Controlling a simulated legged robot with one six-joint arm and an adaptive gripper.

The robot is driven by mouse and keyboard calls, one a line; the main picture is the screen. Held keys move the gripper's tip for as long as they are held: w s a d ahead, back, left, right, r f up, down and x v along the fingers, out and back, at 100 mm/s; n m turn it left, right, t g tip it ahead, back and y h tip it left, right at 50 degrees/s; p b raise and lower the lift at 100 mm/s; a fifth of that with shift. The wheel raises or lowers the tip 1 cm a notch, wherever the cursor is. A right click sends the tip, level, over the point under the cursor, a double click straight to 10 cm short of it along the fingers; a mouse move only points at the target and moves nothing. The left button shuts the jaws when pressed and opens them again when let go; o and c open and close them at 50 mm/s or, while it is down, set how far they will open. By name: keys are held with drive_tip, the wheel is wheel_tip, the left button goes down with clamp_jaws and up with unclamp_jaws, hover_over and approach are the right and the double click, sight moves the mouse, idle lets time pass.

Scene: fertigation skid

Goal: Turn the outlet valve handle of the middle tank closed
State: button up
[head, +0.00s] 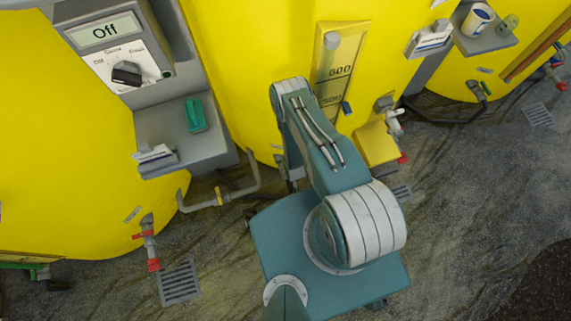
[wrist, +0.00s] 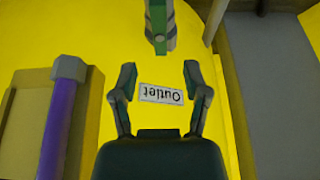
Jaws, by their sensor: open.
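The middle yellow tank (head: 245,60) stands behind my arm in the head view. A red pipe end (head: 403,158) shows low by it, beside a yellow box; I cannot tell whether it belongs to the outlet valve. A white "Outlet" label (wrist: 160,94), upside down in the picture, sits on the yellow wall between the fingers. In the head view my arm hides the gripper.
The left tank (head: 60,170) has a red-handled valve (head: 147,235) over a floor grate (head: 179,283). A grey shelf (head: 215,150) stands between the left and middle tanks. A purple tube (wrist: 62,125) is left of my gripper. A yellow box (head: 377,145) is right of my arm.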

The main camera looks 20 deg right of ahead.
drive_tip(key=shift+x, duration=3.5)
clamp_jaws()
